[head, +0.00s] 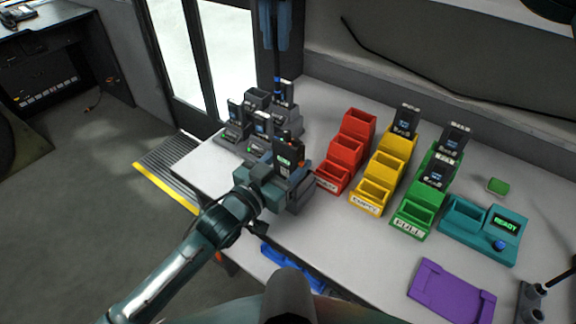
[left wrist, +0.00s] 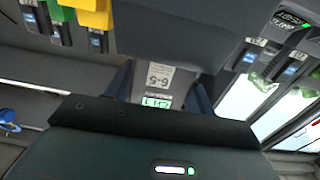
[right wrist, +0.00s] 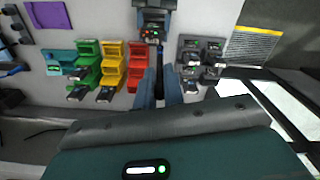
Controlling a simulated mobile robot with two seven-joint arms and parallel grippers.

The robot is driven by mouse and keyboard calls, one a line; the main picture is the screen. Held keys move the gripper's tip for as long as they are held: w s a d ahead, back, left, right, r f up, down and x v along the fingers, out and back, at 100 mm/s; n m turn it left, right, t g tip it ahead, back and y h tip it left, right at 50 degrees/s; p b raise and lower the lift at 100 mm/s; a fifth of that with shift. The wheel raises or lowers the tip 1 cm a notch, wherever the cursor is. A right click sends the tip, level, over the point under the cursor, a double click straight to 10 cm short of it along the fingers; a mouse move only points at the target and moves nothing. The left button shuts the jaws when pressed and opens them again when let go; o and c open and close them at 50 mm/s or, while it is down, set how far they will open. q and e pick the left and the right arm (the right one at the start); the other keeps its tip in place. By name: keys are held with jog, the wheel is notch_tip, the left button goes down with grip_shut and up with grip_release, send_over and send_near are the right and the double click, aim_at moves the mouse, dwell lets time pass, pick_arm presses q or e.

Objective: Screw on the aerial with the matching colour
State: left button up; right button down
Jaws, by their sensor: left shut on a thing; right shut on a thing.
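My left gripper (head: 284,182) is shut on a dark handheld radio (head: 289,150) with a lit green screen, held upright over the near left part of the table. In the left wrist view the radio (left wrist: 158,88) sits between the fingers, with a pale label on it. My right gripper (head: 277,42) is shut on a thin black aerial (head: 277,66) with a blue band, pointing down. In the right wrist view the aerial (right wrist: 159,80) runs from the fingers toward the held radio (right wrist: 152,30). I cannot tell the gap between them. No matching colour mark on the radio is clear.
Grey chargers with radios (head: 258,118) stand behind the left gripper. Red bins (head: 347,152), yellow bins (head: 384,172) and green bins (head: 420,205) stand to the right; several radios are in the yellow and green ones. A teal station (head: 470,236) reads READY. A purple tray (head: 452,292) lies nearer.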

aim_at(277, 89)
pick_arm(q)
jog(key=c, duration=0.4)
pick_arm(e)
jog(key=shift+a+f, duration=0.1)
jog(key=shift+f, duration=2.4)
jog(key=shift+f, duration=0.85)
jog(key=shift+f, duration=0.55)
